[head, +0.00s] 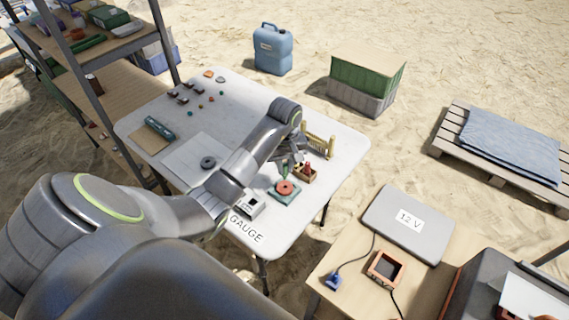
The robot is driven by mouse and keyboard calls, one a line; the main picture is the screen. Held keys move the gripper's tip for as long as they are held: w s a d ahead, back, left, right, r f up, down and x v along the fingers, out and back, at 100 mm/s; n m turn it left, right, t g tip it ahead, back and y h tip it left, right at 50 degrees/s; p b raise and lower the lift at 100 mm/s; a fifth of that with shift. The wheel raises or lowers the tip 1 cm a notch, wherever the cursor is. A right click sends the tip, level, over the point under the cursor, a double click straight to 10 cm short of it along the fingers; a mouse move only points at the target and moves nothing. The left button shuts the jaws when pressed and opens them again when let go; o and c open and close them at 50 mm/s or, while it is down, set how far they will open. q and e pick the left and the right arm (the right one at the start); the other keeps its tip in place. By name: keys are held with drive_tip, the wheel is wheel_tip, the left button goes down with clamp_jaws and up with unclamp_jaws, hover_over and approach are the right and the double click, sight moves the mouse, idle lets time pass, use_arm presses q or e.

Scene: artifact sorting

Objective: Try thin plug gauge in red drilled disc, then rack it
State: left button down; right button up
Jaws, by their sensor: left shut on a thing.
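The red drilled disc (285,188) lies on a green square pad near the right front edge of the white table. My left gripper (288,156) is above and just behind the disc, shut on a small green-handled piece (284,168), which looks like the thin plug gauge. The piece points down at the disc; I cannot tell whether its tip is in the hole. A small wooden rack (305,178) with red-handled pieces in it stands just right of the gripper. My right gripper is out of view.
A yellow slatted stand (319,144) is behind the rack. A grey device (250,205) lies left of the disc, and a dark ring (208,162) lies further left. A second table at lower right holds a grey case (408,222) marked 12 V.

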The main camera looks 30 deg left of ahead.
sight(285, 173)
use_arm(q)
drive_tip(key=shift+f+b, duration=0.9)
drive_tip(key=shift+f, duration=0.8)
drive_tip(key=shift+f+b, duration=0.35)
drive_tip(key=shift+b, duration=0.1)
drive_tip(key=shift+b, duration=0.5)
drive_tip(key=shift+f+b, duration=0.85)
drive_tip(key=shift+f, duration=0.05)
idle(1.7)
drive_tip(key=shift+r, duration=0.1)
idle(1.0)
drive_tip(key=shift+r+p, duration=1.55)
drive_tip(key=shift+r, duration=0.9)
